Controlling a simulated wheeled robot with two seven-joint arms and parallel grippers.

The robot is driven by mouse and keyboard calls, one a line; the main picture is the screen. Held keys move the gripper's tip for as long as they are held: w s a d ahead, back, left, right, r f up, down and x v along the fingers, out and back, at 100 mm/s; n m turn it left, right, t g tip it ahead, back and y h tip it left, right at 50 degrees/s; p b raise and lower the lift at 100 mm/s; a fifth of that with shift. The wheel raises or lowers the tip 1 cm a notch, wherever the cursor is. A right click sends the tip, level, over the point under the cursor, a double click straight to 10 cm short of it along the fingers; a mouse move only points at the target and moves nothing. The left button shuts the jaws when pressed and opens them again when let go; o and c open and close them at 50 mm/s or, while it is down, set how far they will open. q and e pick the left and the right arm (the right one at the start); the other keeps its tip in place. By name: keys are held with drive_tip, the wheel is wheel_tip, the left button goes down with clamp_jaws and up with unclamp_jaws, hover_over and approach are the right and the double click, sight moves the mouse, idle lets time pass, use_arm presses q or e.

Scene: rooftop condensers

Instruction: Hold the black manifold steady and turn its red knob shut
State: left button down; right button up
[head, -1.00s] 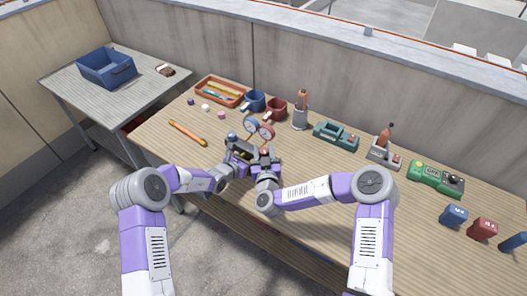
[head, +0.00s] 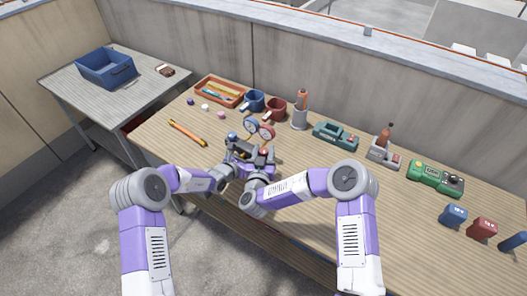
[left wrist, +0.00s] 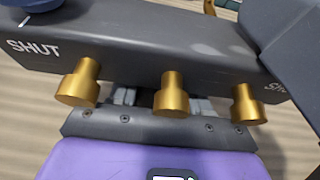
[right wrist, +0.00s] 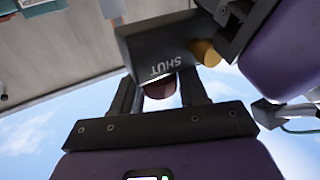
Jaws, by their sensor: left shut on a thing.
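The black manifold (head: 238,153) is near the front edge of the bench, with two round gauges (head: 267,132) above it. Its blue knob (head: 232,136) is at the left and its red knob (head: 264,149) at the right. The left wrist view shows the manifold's dark bar (left wrist: 150,45) with SHUT lettering and brass ports (left wrist: 172,95). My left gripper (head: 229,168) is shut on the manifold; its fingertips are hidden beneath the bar. My right gripper (head: 262,160) is open, its fingers either side of the red knob, which shows dark red in the right wrist view (right wrist: 160,90). Contact is unclear.
Several devices, including a green one (head: 428,177), line the right.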

drive_tip(key=shift+o, duration=1.2)
drive_tip(key=shift+d, duration=0.15)
drive_tip(key=shift+s, duration=0.1)
drive_tip(key=v, duration=1.2)
drive_tip(key=shift+o, duration=0.3)
